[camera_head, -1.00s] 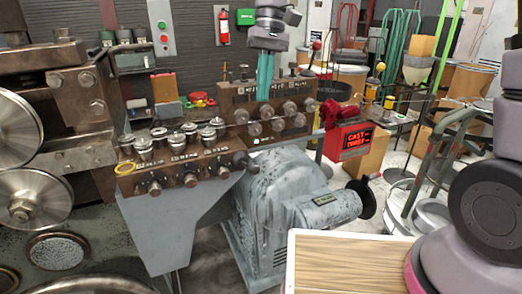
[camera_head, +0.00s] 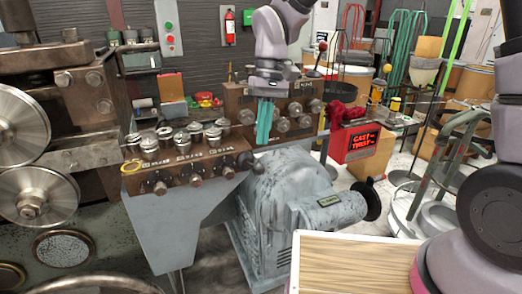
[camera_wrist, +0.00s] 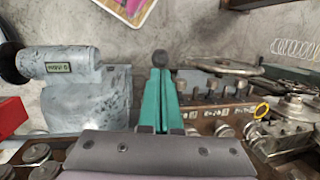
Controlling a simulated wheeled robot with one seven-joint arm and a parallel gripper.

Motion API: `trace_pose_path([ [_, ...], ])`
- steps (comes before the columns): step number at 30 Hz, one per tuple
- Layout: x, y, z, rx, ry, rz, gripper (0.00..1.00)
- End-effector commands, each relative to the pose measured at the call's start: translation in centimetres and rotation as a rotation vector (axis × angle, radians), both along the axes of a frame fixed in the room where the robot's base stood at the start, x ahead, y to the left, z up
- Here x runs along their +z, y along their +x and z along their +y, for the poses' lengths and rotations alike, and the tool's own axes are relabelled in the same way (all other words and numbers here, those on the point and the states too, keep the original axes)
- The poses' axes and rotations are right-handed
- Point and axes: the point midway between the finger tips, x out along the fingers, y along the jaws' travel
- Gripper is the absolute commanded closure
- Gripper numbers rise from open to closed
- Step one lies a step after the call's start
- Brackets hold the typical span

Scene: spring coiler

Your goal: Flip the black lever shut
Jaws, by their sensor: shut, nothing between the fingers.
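The black lever (camera_head: 246,160) sticks out at the right end of the front brown roller block, its dark round knob toward my gripper. In the wrist view its knob (camera_wrist: 160,58) shows just past my fingertips. My gripper (camera_head: 263,142) points down with its two teal fingers shut and empty. In the head view the tips are just above and right of the knob. In the wrist view the fingers (camera_wrist: 160,72) come together right at the knob. I cannot tell whether they touch it.
The brown roller block (camera_head: 190,168) carries several metal rollers beside the lever. A second roller block (camera_head: 235,105) stands behind my fingers. A grey motor (camera_head: 290,215) sits below right. A red display box (camera_head: 355,142) is farther right, and large metal wheels (camera_head: 35,195) are at left.

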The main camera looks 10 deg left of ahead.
Motion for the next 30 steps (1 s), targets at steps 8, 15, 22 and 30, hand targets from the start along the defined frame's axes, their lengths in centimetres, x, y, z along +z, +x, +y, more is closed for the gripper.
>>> trace_pose_path([
  [8, -3.7, -1.0, 0.3, 0.0, 0.0, 0.001, 1.0],
  [15, -4.3, -1.1, 0.3, 0.0, 0.001, 0.0, 1.0],
  [22, -4.2, -1.1, 0.3, 0.0, 0.001, -0.002, 1.0],
  [30, -4.8, -1.3, 0.2, 0.003, 0.028, -0.047, 1.0],
])
